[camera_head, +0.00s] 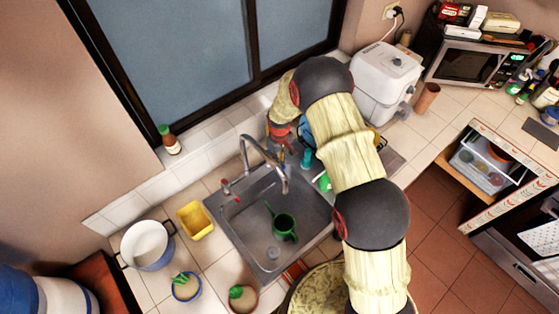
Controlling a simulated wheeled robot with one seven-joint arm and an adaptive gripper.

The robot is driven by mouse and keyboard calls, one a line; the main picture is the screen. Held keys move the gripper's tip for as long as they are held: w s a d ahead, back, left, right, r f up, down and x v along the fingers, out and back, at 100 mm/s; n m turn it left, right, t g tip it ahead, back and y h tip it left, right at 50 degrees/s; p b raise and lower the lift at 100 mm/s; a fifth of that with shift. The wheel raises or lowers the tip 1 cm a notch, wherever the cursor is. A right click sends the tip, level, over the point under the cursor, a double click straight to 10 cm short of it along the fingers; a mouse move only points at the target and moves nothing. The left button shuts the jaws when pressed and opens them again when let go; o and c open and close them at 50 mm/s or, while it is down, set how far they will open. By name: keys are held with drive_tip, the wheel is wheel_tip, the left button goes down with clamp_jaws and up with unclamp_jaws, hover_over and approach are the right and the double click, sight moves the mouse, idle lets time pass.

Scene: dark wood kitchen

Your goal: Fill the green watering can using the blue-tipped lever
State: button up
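The chrome faucet (262,153) arches over the basin. A red-tipped lever (227,186) is on its left side. The blue-tipped lever is not clearly visible; the area right of the faucet is crowded and partly covered by my arm. My gripper (282,149) points down behind the sink, close to the right of the faucet. Its fingers are too small and blurred to show whether they are open or touching anything.
A yellow tub (196,219) and a white pot (147,246) stand left of the sink. Small bottles crowd its back right corner. A white appliance (386,84) and a microwave (466,62) stand at back right. A sauce bottle (170,142) is on the window ledge.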

clamp_jaws()
idle(0.3)
drive_tip(key=shift+w, duration=0.1)
drive_tip(key=shift+w+d+n+b, duration=0.3)
drive_tip(key=shift+d+n+b, duration=0.05)
drive_tip(key=shift+n+b, duration=0.4)
drive_tip(key=shift+w+d+n+b, duration=0.25)
drive_tip(key=shift+d+n+b, duration=0.1)
drive_tip(key=shift+n+b, duration=0.35)
drive_tip(key=shift+o, duration=2.3)
unclamp_jaws()
drive_tip(key=shift+o, duration=0.2)
wheel_tip(320, 180, up, 12)
